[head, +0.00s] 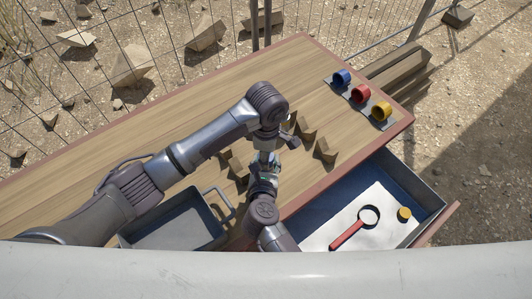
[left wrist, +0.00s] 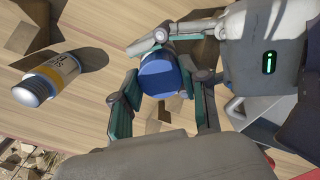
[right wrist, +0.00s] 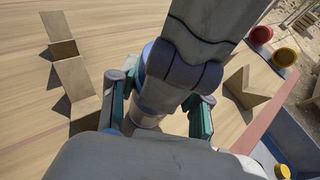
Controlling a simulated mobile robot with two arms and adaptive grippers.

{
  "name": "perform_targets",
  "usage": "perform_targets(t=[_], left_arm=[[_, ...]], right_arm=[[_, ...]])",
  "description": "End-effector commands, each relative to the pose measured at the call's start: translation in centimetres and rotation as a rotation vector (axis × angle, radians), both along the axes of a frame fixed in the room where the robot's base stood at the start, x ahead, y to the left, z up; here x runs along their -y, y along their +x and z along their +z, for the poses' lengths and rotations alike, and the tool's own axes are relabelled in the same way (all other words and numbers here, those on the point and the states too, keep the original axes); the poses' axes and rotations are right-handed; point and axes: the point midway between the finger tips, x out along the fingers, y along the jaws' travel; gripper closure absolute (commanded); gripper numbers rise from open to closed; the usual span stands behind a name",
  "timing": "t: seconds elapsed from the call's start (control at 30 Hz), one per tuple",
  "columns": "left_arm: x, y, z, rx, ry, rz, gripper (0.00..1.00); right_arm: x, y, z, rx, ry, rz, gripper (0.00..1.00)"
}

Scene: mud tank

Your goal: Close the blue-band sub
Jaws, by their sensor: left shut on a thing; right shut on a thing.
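My left gripper (head: 266,152) is shut on a blue cylindrical piece (left wrist: 160,78), which sits between its teal fingers in the left wrist view. My right gripper (head: 262,176) meets it from below. In the right wrist view its fingers are shut around a pale round body (right wrist: 146,122), with a blue edge (right wrist: 139,76) just above. This looks like the blue-band sub, held between both hands over the table. The hands hide most of it, so I cannot tell whether its cap is seated. A yellow-banded sub (left wrist: 48,80) with a silvery end is beside it.
Wooden blocks (head: 325,150) surround the hands. A grey tray (head: 180,225) is at left. The open drawer (head: 422,187) holds a red-handled magnifier (head: 348,235) and yellow disc (head: 404,214).

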Motion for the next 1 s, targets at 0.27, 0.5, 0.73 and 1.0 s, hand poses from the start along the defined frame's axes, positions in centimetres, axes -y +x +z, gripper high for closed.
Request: perform_targets(t=[0.27,0.5,0.73,1.0], left_arm=[[-0.01,0.06,0.02,0.001,0.001,-0.249,0.98],[-0.02,0.07,0.03,0.001,0.001,-0.256,0.98],[-0.02,0.06,0.02,0.000,0.001,-0.254,0.31],[-0.03,0.05,0.41,0.000,0.002,-0.254,0.31]], right_arm=[[-0.08,0.02,0.11,0.002,0.002,0.001,1.00],[-0.08,0.01,0.11,0.002,0.002,0.001,1.00],[-0.06,0.02,0.11,0.002,0.001,0.001,1.00],[0.04,0.06,0.10,0.002,-0.001,-0.001,1.00]])
